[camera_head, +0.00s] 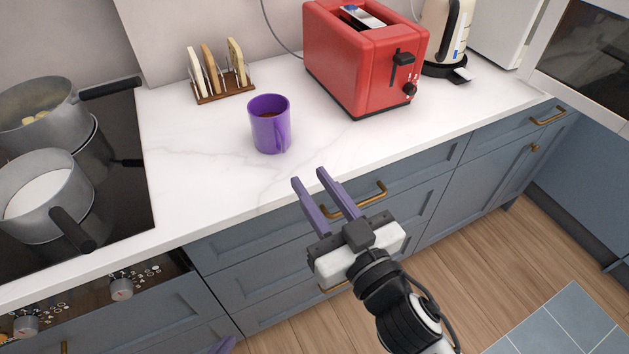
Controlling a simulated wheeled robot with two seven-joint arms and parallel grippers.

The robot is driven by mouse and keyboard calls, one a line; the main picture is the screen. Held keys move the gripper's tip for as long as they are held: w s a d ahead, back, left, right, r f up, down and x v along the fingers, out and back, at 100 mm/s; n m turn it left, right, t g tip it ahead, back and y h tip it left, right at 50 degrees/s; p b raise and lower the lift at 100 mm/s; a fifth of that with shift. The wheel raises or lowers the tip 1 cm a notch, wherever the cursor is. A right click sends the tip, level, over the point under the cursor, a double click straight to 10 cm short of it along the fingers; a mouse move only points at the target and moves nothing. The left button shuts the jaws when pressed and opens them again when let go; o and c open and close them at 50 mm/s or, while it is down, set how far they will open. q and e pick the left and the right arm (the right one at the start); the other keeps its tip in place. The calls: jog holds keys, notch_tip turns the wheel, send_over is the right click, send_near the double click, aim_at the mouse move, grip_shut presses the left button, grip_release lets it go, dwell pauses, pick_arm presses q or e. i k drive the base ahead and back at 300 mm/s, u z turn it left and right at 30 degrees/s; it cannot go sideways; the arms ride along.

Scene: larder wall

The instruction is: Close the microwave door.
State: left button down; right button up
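A pale-framed panel with a dark window (592,58) is at the upper right edge and looks like the microwave's front or door. It is cut off by the picture edge, so I cannot tell how far it stands open. A plain white surface (510,28) lies just left of it, behind the kettle. My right gripper (310,176) is open and empty in front of the counter's drawers, far to the left of the panel. Only a purple tip of my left gripper (224,346) shows at the bottom edge; its opening is hidden.
On the white counter (200,165) stand a purple mug (270,125), a toast rack (222,88), a red toaster (358,62) and a kettle (446,35). Two pots (45,195) stand on the hob at left. Brass handles (548,115) stick out. Wooden floor (470,270) is clear.

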aim_at(578, 52)
jog(key=z, duration=1.5)
